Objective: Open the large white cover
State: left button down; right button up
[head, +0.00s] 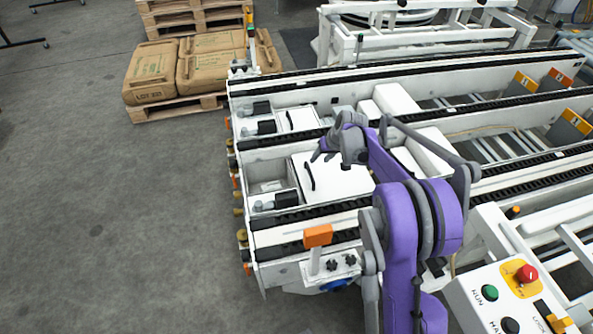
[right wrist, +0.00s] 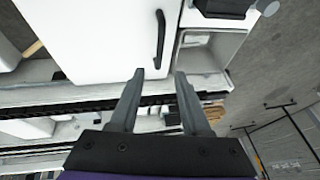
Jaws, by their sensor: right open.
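The large white cover (head: 338,182) lies flat, apparently closed, in the near bay of the white conveyor machine. A dark bar handle (head: 309,176) stands near its left edge. The cover also shows in the right wrist view (right wrist: 90,38), with the handle (right wrist: 160,40) near its right side. My right gripper (head: 322,153) is over the cover's far left part, close to the handle. In the right wrist view its two fingers (right wrist: 160,74) are apart with nothing between them, and the handle's end is just beyond the fingertips. My left gripper is not in view.
A smaller white cover (head: 299,119) sits in the bay behind. Black chain rails (head: 290,216) run along both sides of the near bay. A control box with a red button (head: 527,274) stands at the lower right. Sacks (head: 152,72) lie on a pallet; the left floor is clear.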

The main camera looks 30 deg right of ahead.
aim_at(310, 171)
jog(key=b+x, duration=0.2)
jog(key=x, duration=0.8)
jog(key=shift+f, duration=0.1)
jog(key=shift+c, duration=0.3)
grip_shut()
jog(key=shift+s, duration=0.1)
dwell(0.8)
